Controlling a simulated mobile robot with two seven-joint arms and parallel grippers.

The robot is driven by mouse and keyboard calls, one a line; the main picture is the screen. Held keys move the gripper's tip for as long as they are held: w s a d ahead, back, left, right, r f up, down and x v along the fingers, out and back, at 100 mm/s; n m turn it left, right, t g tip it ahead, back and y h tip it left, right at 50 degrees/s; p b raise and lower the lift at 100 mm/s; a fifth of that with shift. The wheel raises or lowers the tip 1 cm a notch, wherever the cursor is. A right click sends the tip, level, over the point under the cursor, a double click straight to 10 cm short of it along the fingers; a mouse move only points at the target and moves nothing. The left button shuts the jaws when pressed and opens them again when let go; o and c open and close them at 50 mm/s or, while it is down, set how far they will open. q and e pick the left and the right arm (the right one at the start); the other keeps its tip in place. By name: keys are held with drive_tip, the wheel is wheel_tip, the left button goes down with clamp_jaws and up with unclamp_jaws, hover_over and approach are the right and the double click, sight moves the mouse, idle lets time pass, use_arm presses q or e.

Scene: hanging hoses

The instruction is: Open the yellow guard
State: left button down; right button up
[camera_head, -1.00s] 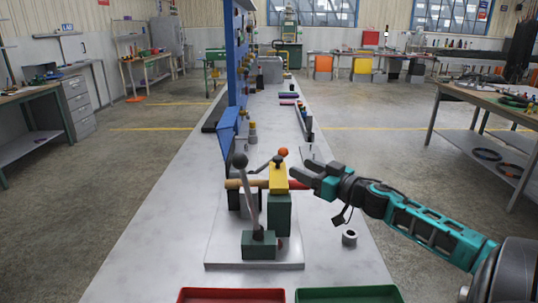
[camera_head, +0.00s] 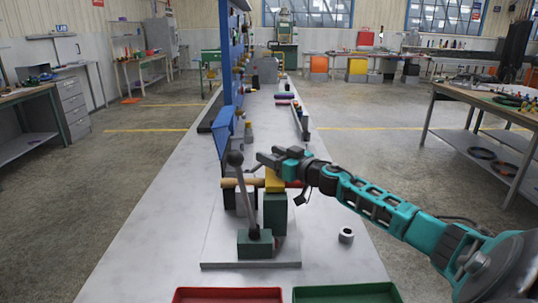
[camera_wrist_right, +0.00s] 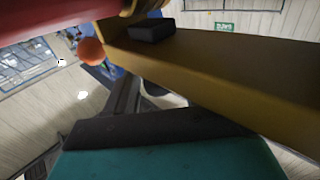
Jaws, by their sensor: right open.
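The yellow guard (camera_head: 274,181) sits on top of the green block (camera_head: 275,212) of the fixture, over a wooden rod (camera_head: 243,182). In the right wrist view the guard (camera_wrist_right: 240,75) fills the upper right, very close to the camera, with an orange ball knob (camera_wrist_right: 91,51) left of it. My right gripper (camera_head: 262,158) is open, at the top of the guard, hiding the knob in the head view. Whether it touches the guard I cannot tell. My left gripper is not in view.
A grey lever with a dark ball (camera_head: 235,158) rises from a green base just left of the guard. A red tray (camera_head: 228,295) and a green tray (camera_head: 346,293) lie at the front. A metal ring (camera_head: 346,235) stands to the right. A blue panel (camera_head: 226,60) stands behind.

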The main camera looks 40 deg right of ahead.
drive_tip(key=shift+w+a, duration=0.1)
drive_tip(key=shift+w, duration=0.55)
drive_tip(key=shift+c, duration=0.4)
clamp_jaws()
